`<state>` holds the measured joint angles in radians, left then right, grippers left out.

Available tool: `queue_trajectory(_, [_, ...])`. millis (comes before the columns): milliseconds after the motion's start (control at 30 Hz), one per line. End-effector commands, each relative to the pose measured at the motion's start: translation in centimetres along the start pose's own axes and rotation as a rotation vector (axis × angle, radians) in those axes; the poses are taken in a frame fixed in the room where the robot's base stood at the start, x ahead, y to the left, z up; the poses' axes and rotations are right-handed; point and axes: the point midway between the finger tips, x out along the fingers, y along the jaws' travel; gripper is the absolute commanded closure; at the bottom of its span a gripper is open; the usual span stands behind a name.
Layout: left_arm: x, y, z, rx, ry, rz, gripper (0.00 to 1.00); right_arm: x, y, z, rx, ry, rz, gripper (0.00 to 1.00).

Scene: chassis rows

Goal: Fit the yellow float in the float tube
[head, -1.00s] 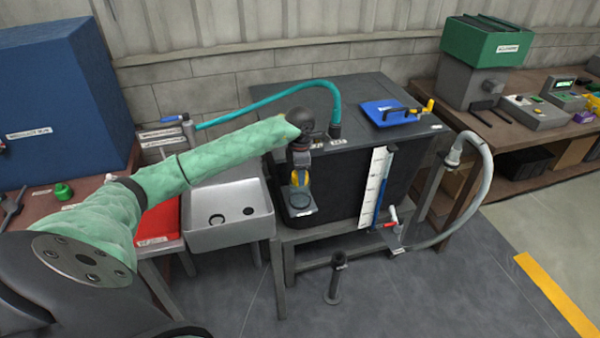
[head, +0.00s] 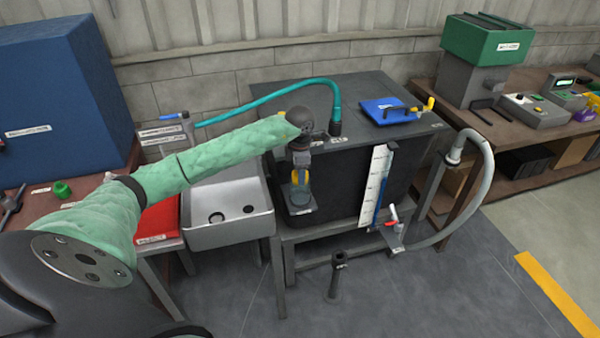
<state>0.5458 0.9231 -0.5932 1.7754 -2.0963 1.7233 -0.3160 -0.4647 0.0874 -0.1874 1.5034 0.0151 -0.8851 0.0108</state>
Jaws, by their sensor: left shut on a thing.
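My left gripper (head: 300,192) points down at the front left corner of the dark tank (head: 330,192). It is shut on the yellow float (head: 295,178), of which only a small yellow part shows between the fingers. Right below is a dark holder with a pale label (head: 301,211) on the tank's front, which looks like the float tube. The fingers hide its mouth, so I cannot tell how far the float is inside it. My right gripper is not in view.
A grey sink (head: 228,232) stands left of the tank. A teal hose (head: 270,98) arches over the tank top, where a blue plate (head: 388,110) lies. A white scale (head: 374,187) and a grey hose (head: 480,190) are to the right. A short post (head: 335,280) stands on the floor.

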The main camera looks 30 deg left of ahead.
Motion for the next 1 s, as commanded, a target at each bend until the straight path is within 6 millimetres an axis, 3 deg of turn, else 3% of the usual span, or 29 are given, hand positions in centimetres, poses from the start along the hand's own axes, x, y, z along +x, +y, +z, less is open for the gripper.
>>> queue_trajectory(833, [1.3,-0.5,-0.1,0.003,0.009,-0.01,0.75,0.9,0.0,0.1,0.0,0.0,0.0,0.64])
queue_trajectory(867, [1.4,-0.5,-0.1,0.003,0.009,-0.01,0.47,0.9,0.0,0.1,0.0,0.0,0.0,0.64])
queue_trajectory(933, [1.4,-0.5,-0.1,0.003,0.009,-0.011,0.33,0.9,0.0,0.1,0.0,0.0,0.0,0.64])
queue_trajectory(1000, [1.4,-0.5,-0.1,0.004,0.01,-0.012,0.31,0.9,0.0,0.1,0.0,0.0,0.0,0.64])
